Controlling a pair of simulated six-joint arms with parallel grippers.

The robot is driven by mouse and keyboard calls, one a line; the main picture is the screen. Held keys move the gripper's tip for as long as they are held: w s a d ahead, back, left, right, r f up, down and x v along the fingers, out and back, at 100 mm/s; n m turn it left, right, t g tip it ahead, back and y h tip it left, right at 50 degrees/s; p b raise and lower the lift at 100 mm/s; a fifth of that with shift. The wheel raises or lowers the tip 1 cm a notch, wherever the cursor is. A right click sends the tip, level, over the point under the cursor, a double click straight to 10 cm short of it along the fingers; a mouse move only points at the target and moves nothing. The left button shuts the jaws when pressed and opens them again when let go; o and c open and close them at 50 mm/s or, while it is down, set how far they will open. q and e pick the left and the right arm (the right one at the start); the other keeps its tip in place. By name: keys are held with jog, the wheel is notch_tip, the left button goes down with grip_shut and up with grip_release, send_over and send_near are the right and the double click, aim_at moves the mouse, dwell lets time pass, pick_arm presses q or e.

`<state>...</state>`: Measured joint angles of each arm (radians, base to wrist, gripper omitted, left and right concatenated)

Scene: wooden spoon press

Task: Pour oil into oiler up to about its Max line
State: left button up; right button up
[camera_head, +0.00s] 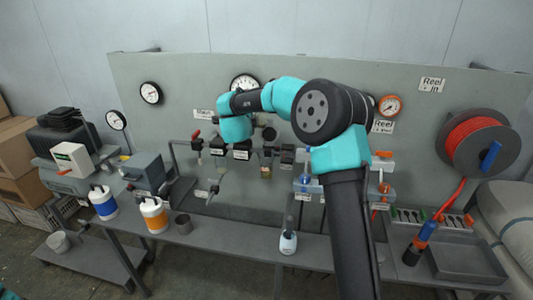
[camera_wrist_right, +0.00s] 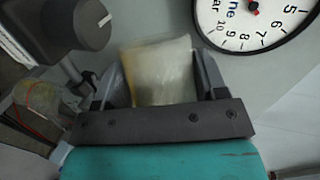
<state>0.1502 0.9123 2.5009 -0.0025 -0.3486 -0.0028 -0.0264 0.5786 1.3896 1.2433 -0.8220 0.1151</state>
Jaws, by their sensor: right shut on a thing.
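My right arm reaches up from the bottom right of the head view and bends left to the panel. Its fingers are hidden there. In the wrist view my right gripper (camera_wrist_right: 155,95) is shut on a pale, translucent, blocky container (camera_wrist_right: 160,72). I cannot tell for sure what it is or how full it is. A clear bowl with a red line (camera_wrist_right: 35,112), perhaps the oiler, shows at the left edge of that view, apart from the gripper. In the head view an amber-coloured bowl (camera_head: 266,171) hangs on the panel. My left gripper is not in view.
A white gauge (camera_head: 243,83) is close to my right gripper; it also shows in the wrist view (camera_wrist_right: 250,22). A grey knob (camera_wrist_right: 75,25) is at upper left there.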

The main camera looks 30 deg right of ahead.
jog(key=shift+s+f+m, duration=0.1)
jog(key=shift+f+m, duration=0.1)
jog(key=shift+m, duration=0.1)
dwell(1.2)
jog(key=shift+r, duration=0.1)
jog(key=shift+w+r+n, duration=0.25)
jog(key=shift+n, duration=0.35)
jog(key=shift+w+a+f+n+g, duration=0.1)
jog(key=shift+a+f+n+g, duration=0.05)
jog(key=shift+f+n+g, duration=0.4)
jog(key=shift+r+n+g, duration=0.15)
jog(key=shift+n+g, duration=0.1)
jog(key=shift+n, duration=0.1)
dwell(0.3)
